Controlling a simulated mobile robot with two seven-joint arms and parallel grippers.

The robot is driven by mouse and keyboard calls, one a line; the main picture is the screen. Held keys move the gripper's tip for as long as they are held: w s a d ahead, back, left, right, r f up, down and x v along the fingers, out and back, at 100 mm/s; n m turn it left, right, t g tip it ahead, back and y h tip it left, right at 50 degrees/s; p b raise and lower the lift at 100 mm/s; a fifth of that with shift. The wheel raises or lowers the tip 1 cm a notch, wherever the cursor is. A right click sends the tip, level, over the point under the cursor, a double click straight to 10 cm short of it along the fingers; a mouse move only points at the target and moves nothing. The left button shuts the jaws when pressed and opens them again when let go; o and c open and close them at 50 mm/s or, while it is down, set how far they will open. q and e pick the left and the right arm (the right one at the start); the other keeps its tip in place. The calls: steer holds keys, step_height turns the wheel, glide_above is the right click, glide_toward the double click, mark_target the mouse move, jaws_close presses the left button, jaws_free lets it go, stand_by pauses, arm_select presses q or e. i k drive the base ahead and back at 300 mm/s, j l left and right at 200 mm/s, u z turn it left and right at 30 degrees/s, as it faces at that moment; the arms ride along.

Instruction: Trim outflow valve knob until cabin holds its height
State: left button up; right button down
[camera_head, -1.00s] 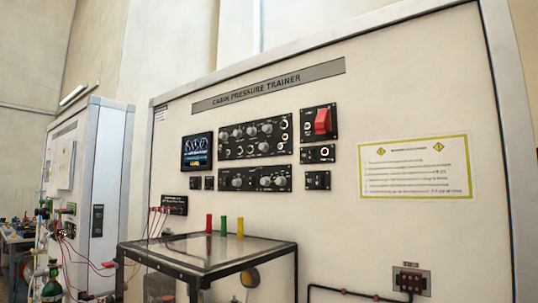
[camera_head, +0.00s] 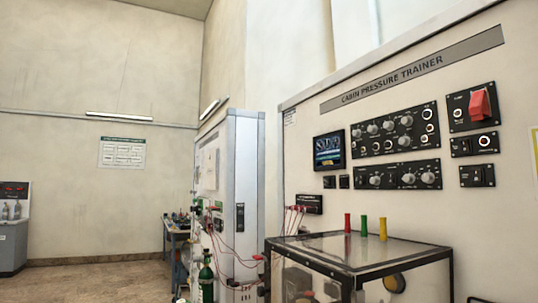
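The cabin pressure trainer panel (camera_head: 300,145) stands upright at the right of the head view. It carries an upper black knob plate (camera_head: 395,133) and a lower black knob plate (camera_head: 398,175), each with several grey knobs. I cannot read which knob is the outflow valve knob. A small lit display (camera_head: 329,150) is left of the knob plates; its figures are too small to read. A red guarded switch (camera_head: 479,103) is at the upper right. Neither of my grippers shows in the view.
A clear-sided box with a dark frame (camera_head: 360,262) stands before the panel, with red, green and yellow pegs (camera_head: 364,225) on top. Left of it are a white cabinet (camera_head: 240,165), a green gas cylinder (camera_head: 206,277) and a workbench (camera_head: 176,237). Floor (camera_head: 90,282) is open at the left.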

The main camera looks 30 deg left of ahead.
mark_target(405, 140)
steer(key=i+j+u, duration=0.1)
steer(key=i+j, duration=0.25)
steer(key=i+j+u, duration=0.1)
steer(key=i+j, duration=0.15)
steer(key=i, duration=0.3)
steer(key=i+j+u, duration=0.15)
steer(key=i+j, duration=0.15)
steer(key=i, duration=0.15)
